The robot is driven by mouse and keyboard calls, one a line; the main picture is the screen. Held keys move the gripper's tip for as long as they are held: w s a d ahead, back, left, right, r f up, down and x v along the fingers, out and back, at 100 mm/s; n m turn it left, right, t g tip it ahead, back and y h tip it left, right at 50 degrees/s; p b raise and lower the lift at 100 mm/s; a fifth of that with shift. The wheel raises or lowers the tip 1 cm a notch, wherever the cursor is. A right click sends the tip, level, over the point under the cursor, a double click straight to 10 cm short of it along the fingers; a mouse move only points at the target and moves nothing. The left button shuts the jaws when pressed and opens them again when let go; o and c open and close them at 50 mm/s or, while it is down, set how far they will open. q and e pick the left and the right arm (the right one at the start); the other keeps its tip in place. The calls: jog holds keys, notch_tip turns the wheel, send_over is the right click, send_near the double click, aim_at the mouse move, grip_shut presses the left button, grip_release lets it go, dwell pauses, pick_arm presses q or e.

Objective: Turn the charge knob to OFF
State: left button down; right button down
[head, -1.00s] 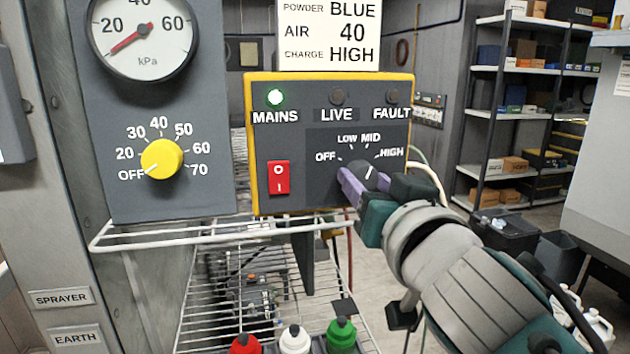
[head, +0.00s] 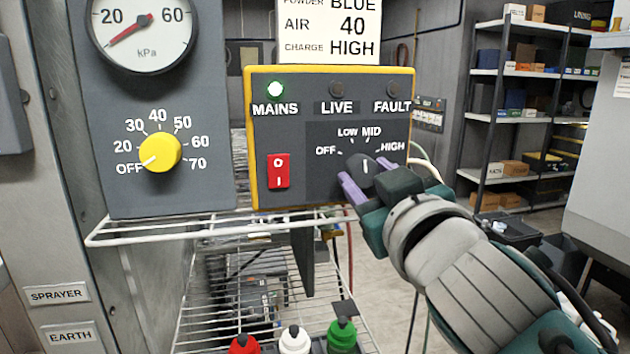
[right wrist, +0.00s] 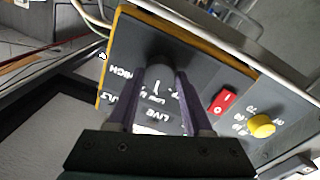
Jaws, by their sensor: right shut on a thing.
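The charge knob (head: 365,168) is a dark round knob with a white pointer line, on the yellow-edged control box (head: 300,195). Its pointer stands nearly upright, towards the MID side of the scale, away from both OFF and HIGH. My right gripper (head: 368,172) is shut on the knob, one purple finger on each side. In the right wrist view the knob (right wrist: 160,78) sits between the two fingers, with the printed labels partly hidden. My left gripper is not in view.
A red rocker switch (head: 279,171) is left of the knob. The green MAINS lamp (head: 275,90) is lit; LIVE and FAULT look dark. A yellow air knob (head: 160,152) points to OFF. A wire shelf (head: 150,232) lies below. A card (head: 330,30) above reads CHARGE HIGH.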

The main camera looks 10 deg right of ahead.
jog(key=n, duration=0.5)
jog(key=shift+f+n+b, duration=0.1)
jog(key=shift+n+b, duration=0.3)
jog(key=n+y, duration=0.1)
jog(key=n, duration=0.5)
jog(key=shift+n, duration=0.3)
jog(key=shift+c, duration=1.6)
grip_release()
